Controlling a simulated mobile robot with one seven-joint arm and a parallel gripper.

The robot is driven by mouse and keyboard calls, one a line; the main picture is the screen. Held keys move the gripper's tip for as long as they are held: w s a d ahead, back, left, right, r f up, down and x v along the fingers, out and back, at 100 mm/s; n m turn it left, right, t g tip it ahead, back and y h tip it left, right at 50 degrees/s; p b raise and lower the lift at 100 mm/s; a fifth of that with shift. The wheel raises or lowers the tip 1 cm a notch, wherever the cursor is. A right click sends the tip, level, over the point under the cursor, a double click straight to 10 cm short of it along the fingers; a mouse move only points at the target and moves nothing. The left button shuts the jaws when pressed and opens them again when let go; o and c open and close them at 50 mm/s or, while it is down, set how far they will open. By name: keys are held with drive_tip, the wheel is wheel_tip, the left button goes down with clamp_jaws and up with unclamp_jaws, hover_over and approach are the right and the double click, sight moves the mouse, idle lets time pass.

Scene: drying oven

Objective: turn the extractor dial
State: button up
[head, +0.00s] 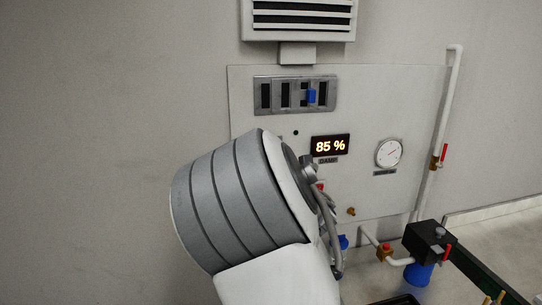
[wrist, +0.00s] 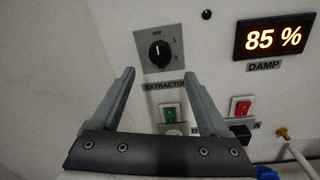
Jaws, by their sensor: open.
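The extractor dial (wrist: 159,54) is a black round knob on a grey square plate marked OFF, 1 and 2. In the wrist view it is near the top middle, with its white pointer line towards OFF. An EXTRACTOR label (wrist: 164,86) sits below it. My gripper (wrist: 158,78) is open and empty. Its two fingers point at the panel, on either side of and below the dial in the picture, and appear apart from it. In the head view my arm hides the dial and most of my gripper.
A green switch (wrist: 171,112) and a red switch (wrist: 240,106) lie below the dial. A DAMP display (head: 330,146) reads 85 %. A slider vent (head: 295,95) with a blue knob, a round gauge (head: 389,153) and a pipe (head: 443,110) are on the panel's upper and right parts.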

drive_tip(key=p+x, duration=0.1)
drive_tip(key=x, duration=0.6)
drive_tip(key=shift+w+p, duration=0.3)
drive_tip(key=shift+c, duration=0.3)
clamp_jaws()
